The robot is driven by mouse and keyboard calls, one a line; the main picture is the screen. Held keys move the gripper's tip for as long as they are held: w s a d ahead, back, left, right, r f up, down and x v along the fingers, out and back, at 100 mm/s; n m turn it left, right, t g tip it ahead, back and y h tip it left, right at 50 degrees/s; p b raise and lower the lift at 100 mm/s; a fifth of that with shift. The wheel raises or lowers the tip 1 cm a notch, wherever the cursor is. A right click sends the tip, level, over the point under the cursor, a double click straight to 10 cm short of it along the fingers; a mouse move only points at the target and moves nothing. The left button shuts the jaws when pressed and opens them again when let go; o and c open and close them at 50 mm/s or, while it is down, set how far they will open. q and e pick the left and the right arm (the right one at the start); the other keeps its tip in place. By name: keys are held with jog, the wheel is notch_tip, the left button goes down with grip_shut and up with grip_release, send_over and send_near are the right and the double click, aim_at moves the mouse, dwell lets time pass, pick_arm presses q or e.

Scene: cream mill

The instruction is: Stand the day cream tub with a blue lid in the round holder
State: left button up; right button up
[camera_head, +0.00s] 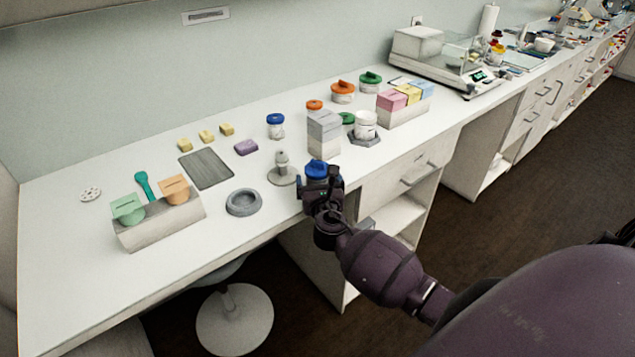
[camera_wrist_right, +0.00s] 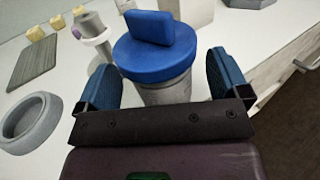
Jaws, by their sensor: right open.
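A tub with a blue lid (camera_head: 317,169) stands near the front edge of the white counter. In the right wrist view its blue lid (camera_wrist_right: 156,47), with a raised grip bar, and its pale body show between my fingers. My right gripper (camera_head: 321,187) is open, with one finger on each side of the tub (camera_wrist_right: 163,82); contact cannot be told. The round holder (camera_head: 244,203), a grey ring with a raised rim, is empty on the counter left of the gripper; it also shows at the left of the right wrist view (camera_wrist_right: 31,124). My left gripper is out of view.
A grey pedestal (camera_head: 283,172) stands between the holder and the tub. Another blue-lidded jar (camera_head: 276,127) is farther back. A card rack (camera_head: 160,221) is at left. Counter in front of the holder is clear.

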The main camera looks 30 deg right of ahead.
jog(key=shift+w+d, duration=0.1)
jog(key=shift+w, duration=0.1)
grip_shut()
dwell(0.5)
